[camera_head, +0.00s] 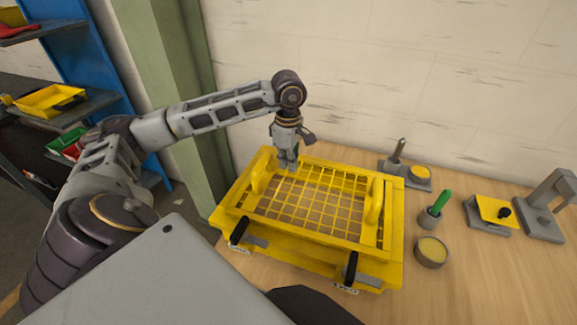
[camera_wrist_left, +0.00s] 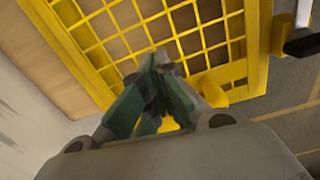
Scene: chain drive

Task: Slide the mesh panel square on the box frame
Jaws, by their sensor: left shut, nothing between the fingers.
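The yellow mesh panel (camera_head: 330,233) lies on top of the yellow box frame (camera_head: 394,268) on the wooden table. The panel has a raised yellow handle at its left side (camera_head: 261,173) and another at its right side (camera_head: 374,203). I cannot tell exactly how square it sits. My left gripper (camera_head: 288,168) is shut and empty, pointing down over the panel's back left part, near the left handle. In the left wrist view its fingertips (camera_wrist_left: 160,62) are together in front of the mesh (camera_wrist_left: 181,44); contact is unclear. My right gripper is out of view.
Black-handled clamps (camera_head: 239,231) (camera_head: 351,268) are on the frame's front. To the right stand a round tin (camera_head: 431,252), a green-handled tool in a holder (camera_head: 437,207), a yellow-plated fixture (camera_head: 495,210) and a grey stand (camera_head: 546,208). A green pillar (camera_head: 170,90) is behind my left arm.

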